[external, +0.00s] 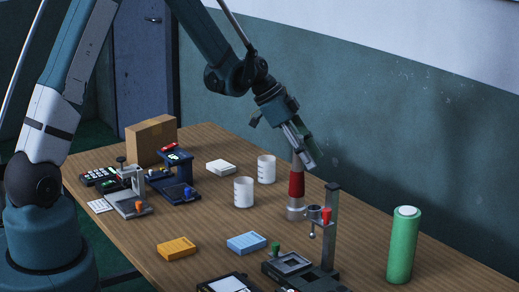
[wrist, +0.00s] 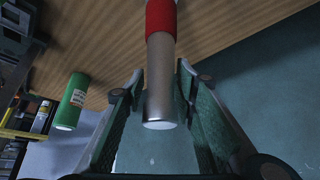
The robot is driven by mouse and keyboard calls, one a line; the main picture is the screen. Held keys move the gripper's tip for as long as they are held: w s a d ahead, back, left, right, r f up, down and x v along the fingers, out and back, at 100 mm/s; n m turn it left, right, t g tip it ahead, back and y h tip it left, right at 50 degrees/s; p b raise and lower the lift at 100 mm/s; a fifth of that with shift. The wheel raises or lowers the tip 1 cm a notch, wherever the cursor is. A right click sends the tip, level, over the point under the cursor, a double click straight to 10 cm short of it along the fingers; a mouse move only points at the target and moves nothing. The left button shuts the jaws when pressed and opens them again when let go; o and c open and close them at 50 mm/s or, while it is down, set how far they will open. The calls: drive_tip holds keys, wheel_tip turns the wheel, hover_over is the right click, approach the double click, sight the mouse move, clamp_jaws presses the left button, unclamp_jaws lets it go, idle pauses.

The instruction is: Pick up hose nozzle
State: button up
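The hose nozzle (external: 296,186) stands upright on the table, silver with a red band around its middle. In the wrist view the nozzle (wrist: 160,85) runs down from the top edge, its silver end between my fingers. My gripper (external: 306,153) is tilted over the nozzle's upper part in the external view and partly hides its top. In the wrist view my gripper (wrist: 158,72) is open, one finger on each side of the nozzle, with visible gaps. Whether either finger touches it is unclear.
Two white cups (external: 243,191) (external: 266,169) stand left of the nozzle. A clamp stand (external: 331,230) is close in front of it. A green cylinder (external: 403,245) stands at right. Blue (external: 246,243) and orange (external: 176,248) blocks lie in front. The wall is behind.

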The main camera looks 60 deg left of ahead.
clamp_jaws()
drive_tip(key=shift+r, duration=0.1)
idle(0.3)
wheel_tip(320, 180, up, 10)
drive_tip(key=shift+p, duration=0.35)
idle(0.3)
idle(0.5)
